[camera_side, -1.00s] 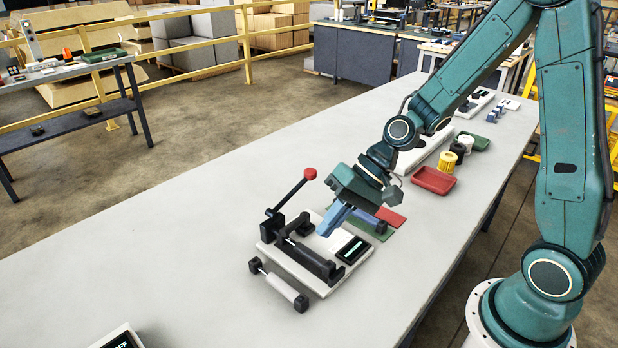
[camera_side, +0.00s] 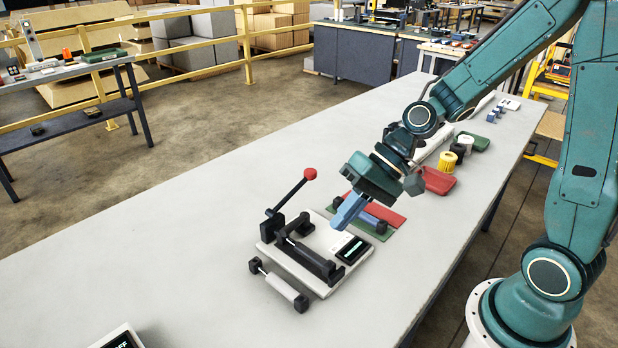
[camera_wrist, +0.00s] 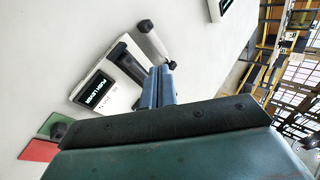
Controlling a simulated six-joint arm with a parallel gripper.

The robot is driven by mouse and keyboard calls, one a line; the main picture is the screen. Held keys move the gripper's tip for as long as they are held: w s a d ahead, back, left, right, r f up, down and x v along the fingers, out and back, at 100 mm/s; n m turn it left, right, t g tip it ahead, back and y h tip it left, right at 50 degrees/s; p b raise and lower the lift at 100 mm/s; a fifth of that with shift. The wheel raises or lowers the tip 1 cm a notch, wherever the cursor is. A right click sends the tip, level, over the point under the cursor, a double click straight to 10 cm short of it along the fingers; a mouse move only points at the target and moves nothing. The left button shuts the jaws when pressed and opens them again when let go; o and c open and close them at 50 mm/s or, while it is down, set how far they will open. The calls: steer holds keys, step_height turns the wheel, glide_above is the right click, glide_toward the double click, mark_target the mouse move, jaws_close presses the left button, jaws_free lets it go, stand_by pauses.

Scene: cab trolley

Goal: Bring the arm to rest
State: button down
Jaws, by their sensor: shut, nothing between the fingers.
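My gripper (camera_side: 346,210) hangs over the table, tilted down and to the left, with its blue fingers shut and nothing between them. In the side view the fingertips are above the back right of a white device (camera_side: 327,292) with a black clamp and a red-knobbed lever (camera_side: 309,174). The lever stands slanted up. In the wrist view the shut fingers (camera_wrist: 158,72) point toward the device (camera_wrist: 122,92), whose lit display (camera_wrist: 98,90) faces up. Whether the fingers touch anything is hard to tell, but they appear to be above the device.
A roller with black ends (camera_side: 279,286) lies in front of the device. Green and red mats (camera_side: 385,213) with another roller lie behind it, partly under my gripper. A red tray (camera_side: 440,181), yellow spool (camera_side: 447,161) and green tray (camera_side: 476,142) are farther back. The table's left side (camera_side: 150,240) is clear.

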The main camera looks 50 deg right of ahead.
steer(key=s+d+r+n+t+h, duration=0.2)
steer(key=s+d+r+n+h, duration=0.2)
steer(key=s+d+r+h, duration=0.3)
steer(key=shift+s+d+r+t+h, duration=0.3)
steer(key=shift+s+d+r, duration=0.8)
steer(key=shift+s+r, duration=1.75)
steer(key=shift+s+f, duration=0.4)
steer(key=shift+f, duration=0.05)
